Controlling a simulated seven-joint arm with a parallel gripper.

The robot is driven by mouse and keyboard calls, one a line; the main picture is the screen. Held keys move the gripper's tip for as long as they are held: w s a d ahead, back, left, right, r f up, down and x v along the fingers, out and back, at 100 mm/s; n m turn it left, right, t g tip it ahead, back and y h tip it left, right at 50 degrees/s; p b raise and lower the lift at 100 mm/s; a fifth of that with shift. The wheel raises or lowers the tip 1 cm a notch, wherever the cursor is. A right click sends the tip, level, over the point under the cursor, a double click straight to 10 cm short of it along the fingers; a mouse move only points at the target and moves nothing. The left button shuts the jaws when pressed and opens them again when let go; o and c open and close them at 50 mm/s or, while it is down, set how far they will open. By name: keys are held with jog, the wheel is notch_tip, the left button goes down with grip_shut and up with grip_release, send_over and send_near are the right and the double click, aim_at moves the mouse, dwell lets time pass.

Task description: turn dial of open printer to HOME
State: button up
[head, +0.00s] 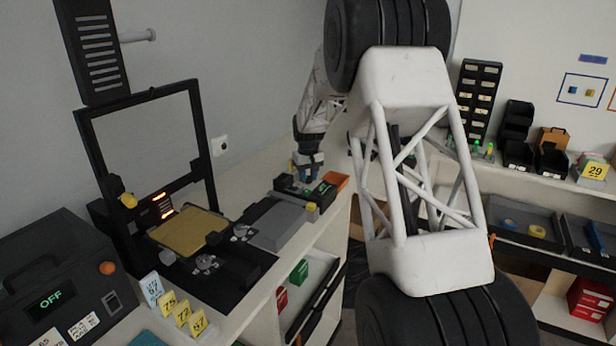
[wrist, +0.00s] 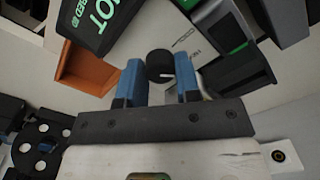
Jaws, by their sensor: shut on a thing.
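The open-frame printer (head: 150,92) stands at the left in the head view, with a gold bed (head: 186,236). A dark control box with a green display (head: 326,189) sits to its right, under my gripper (head: 307,172). In the wrist view, the blue fingers of my gripper (wrist: 160,82) are shut on a small black dial (wrist: 159,62). A white mark shows on the dial. Small lettering (wrist: 183,42) beside the dial is too blurred to read. The box's display (wrist: 98,17) shows large green letters, partly cut off, that seem to end in "OT". The dial is hidden in the head view.
A grey block (head: 276,226) lies between the printer and the control box. An orange tray (wrist: 84,66) is beside the display. A dark box reading OFF (head: 52,297) and numbered tags (head: 182,313) stand at the front left. My own white arm link covers the middle.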

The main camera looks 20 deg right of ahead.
aim_at(308, 177)
jog(key=m, duration=0.3)
jog(key=shift+m, duration=0.4)
jog(key=shift+r+m, duration=0.1)
jog(key=shift+m, duration=1.6)
jog(key=o, duration=0.9)
jog(key=shift+r, duration=3.85)
